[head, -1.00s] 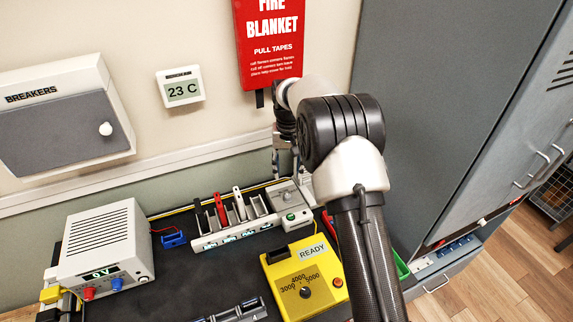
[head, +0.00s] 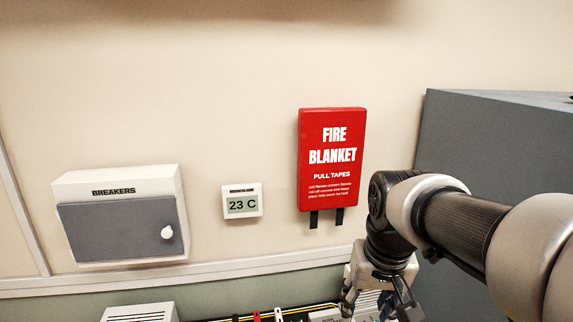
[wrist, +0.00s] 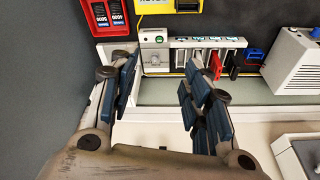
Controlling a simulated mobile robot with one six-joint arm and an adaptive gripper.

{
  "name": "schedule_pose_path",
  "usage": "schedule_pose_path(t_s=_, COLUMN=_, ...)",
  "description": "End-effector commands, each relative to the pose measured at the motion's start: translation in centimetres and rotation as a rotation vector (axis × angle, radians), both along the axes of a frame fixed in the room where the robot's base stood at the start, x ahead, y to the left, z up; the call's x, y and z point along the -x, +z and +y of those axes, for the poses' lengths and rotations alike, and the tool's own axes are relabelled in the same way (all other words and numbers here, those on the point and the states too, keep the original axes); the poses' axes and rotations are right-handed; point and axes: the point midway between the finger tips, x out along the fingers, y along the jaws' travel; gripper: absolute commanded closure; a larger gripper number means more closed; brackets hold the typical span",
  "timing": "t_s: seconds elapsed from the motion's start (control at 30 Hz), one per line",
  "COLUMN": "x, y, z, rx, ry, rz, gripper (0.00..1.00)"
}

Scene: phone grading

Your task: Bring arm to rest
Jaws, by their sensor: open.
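My gripper (wrist: 155,95) is open and empty in the wrist view, its two blue-padded fingers apart with the wall and bench edge showing between them. In the head view my gripper (head: 378,303) hangs at the lower right, below the fire blanket, partly cut off by the frame's bottom edge. My arm reaches in from the right side, bent at the wrist. In the wrist view a slotted rack (wrist: 190,43) with a grey box holding a knob and green button at one end lies beyond the fingertips, apart from them.
A breaker box (head: 120,230), a thermostat (head: 242,201) and a red fire blanket (head: 332,160) are on the wall. A grey cabinet (head: 470,130) stands at the right. The wrist view shows a yellow device (wrist: 170,6), a red tray (wrist: 105,17) and a white power supply (wrist: 295,70).

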Motion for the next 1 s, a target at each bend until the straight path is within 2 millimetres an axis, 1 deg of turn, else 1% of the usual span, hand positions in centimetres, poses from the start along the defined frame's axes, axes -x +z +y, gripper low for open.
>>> schedule_pose_path(t_s=0.03, x=2.3, y=0.6, z=0.0, rx=0.002, ry=0.007, rz=-0.024, gripper=0.56)
schedule_pose_path(t_s=0.07, x=3.6, y=0.6, z=0.0, rx=0.004, ry=0.011, rz=-0.035, gripper=0.56)
schedule_pose_path(t_s=0.1, x=5.2, y=0.7, z=0.0, rx=0.006, ry=0.019, rz=-0.05, gripper=0.56)
schedule_pose_path(t_s=0.17, x=7.7, y=0.6, z=0.0, rx=0.009, ry=0.029, rz=-0.07, gripper=0.56)
schedule_pose_path(t_s=0.2, x=9.3, y=0.3, z=0.0, rx=0.011, ry=0.034, rz=-0.085, gripper=0.56)
schedule_pose_path(t_s=0.3, x=12.7, y=-0.6, z=0.0, rx=0.017, ry=0.05, rz=-0.116, gripper=0.56)
schedule_pose_path(t_s=0.4, x=15.2, y=-1.7, z=0.0, rx=0.021, ry=0.061, rz=-0.139, gripper=0.56)
schedule_pose_path(t_s=0.5, x=16.7, y=-2.5, z=0.0, rx=0.024, ry=0.067, rz=-0.155, gripper=0.56)
schedule_pose_path(t_s=0.6, x=17.4, y=-3.0, z=0.0, rx=0.026, ry=0.072, rz=-0.162, gripper=0.56)
schedule_pose_path(t_s=1.0, x=17.5, y=-3.1, z=0.0, rx=0.026, ry=0.073, rz=-0.162, gripper=0.56)
